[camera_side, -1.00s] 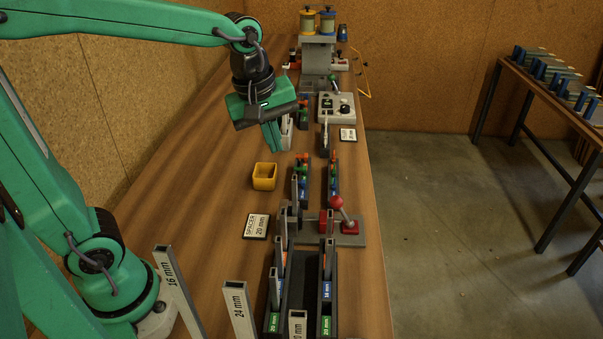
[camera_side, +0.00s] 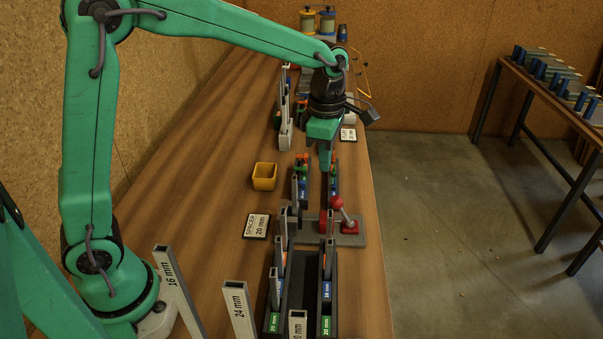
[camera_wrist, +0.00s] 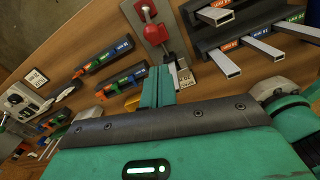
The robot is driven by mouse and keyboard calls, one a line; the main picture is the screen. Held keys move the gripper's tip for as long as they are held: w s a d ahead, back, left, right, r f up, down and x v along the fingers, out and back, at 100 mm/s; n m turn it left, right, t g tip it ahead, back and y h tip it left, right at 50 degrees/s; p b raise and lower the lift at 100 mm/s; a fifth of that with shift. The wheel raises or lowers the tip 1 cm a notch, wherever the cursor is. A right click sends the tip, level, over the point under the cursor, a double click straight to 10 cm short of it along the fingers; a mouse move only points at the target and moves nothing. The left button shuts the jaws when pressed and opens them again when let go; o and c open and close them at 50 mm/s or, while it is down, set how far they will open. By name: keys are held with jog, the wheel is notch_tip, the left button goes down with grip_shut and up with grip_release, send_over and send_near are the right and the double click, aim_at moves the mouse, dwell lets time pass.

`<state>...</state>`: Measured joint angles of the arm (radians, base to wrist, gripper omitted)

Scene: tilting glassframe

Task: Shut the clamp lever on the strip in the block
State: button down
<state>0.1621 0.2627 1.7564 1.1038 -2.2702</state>
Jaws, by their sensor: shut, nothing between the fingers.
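The clamp lever (camera_side: 341,211) has a red ball knob and stands tilted up over a red base on a grey plate (camera_side: 350,238).
A dark rack (camera_side: 302,300) with upright grey strips stands in front of the clamp. Small coloured racks (camera_side: 301,180) are by my fingers. A yellow bin (camera_side: 264,177) and a spacer card (camera_side: 257,226) lie left. The wood between bin and wall is clear.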

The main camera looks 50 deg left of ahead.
jog(key=shift+w+d+f+n, duration=0.15)
jog(key=shift+w+f+n, duration=0.15)
jog(key=shift+n, duration=0.1)
jog(key=shift+f, duration=0.1)
jog(key=shift+a+f, duration=0.2)
jog(key=shift+f, duration=2.25)
jog(key=shift+a+f, duration=0.2)
jog(key=shift+f, duration=2.25)
jog(key=shift+w+d+r, duration=0.25)
jog(key=shift+w+d, duration=0.05)
jog(key=shift+w, duration=0.05)
jog(key=shift+w+d+r, duration=0.5)
jog(key=shift+w+d, duration=0.25)
jog(key=shift+d, duration=0.05)
jog(key=w+d, duration=0.2)
jog(key=shift+w+d+r, duration=0.25)
jog(key=shift+w+r, duration=0.05)
jog(key=shift+r, duration=0.25)
jog(key=shift+r, duration=0.6)
